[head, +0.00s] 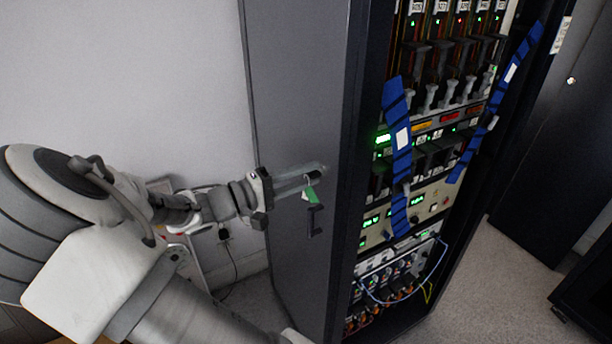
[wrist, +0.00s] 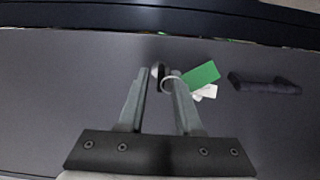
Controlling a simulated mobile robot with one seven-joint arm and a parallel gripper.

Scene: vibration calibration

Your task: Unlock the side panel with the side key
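The side panel (head: 292,110) is the tall grey cabinet side, upright in the head view; its grey face also fills most of the wrist view (wrist: 60,90). The side key (wrist: 157,72) is a small dark and silvery shape at my fingertips, with a ring, a green tag (wrist: 201,75) and a white tag hanging to the right. My gripper (head: 315,176) is at the panel face, its fingers on either side of the key. The fingers stand apart; whether they press on the key is unclear. The lock and key tip are hidden.
A dark handle (head: 314,220) sits on the panel just below the key. The rack (head: 430,150) to the right holds lit modules and blue straps. A black cabinet (head: 545,150) stands further right. A wall and a cable are behind my arm at left.

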